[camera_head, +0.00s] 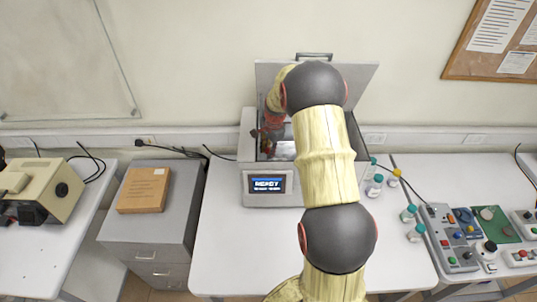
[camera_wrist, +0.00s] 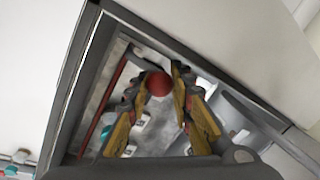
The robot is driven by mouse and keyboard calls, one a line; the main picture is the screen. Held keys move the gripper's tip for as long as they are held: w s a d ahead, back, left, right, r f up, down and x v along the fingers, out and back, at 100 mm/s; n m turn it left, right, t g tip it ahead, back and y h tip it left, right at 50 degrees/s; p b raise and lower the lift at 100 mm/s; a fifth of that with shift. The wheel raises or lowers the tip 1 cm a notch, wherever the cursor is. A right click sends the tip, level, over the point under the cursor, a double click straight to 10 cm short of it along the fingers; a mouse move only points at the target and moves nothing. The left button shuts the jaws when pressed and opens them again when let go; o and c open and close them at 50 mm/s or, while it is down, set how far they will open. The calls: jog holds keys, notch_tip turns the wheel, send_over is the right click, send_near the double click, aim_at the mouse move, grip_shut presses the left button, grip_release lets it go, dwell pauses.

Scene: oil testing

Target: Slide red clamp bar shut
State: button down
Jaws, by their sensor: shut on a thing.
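The grey testing machine (camera_head: 270,197) stands on the white table with its lid (camera_head: 360,75) raised and its screen lit. My gripper (camera_head: 262,143) reaches down into the open chamber, and my arm hides much of it. In the wrist view my gripper (camera_wrist: 160,80) is shut on a round red knob (camera_wrist: 158,84), which sits between the fingertips. A thin red bar (camera_wrist: 103,112) runs slantwise along the left of the chamber. Whether the knob joins this bar is hidden.
Several capped vials (camera_head: 375,186) stand right of the machine, near a control panel (camera_head: 450,238). A grey cabinet (camera_head: 150,215) bearing a brown box (camera_head: 145,190) is at left. Chamber walls and the raised lid surround my gripper closely.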

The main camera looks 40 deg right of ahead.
jog(key=c, duration=1.8)
grip_release()
jog(key=shift+w+d+r, duration=0.15)
jog(key=shift+w+d, duration=0.05)
jog(key=shift+w, duration=0.05)
jog(key=shift+c, duration=0.2)
notch_tip(320, 180, up, 12)
jog(key=s, duration=0.2)
jog(key=shift+s, duration=0.2)
jog(key=shift+a+f, duration=0.1)
jog(key=shift+f, duration=0.1)
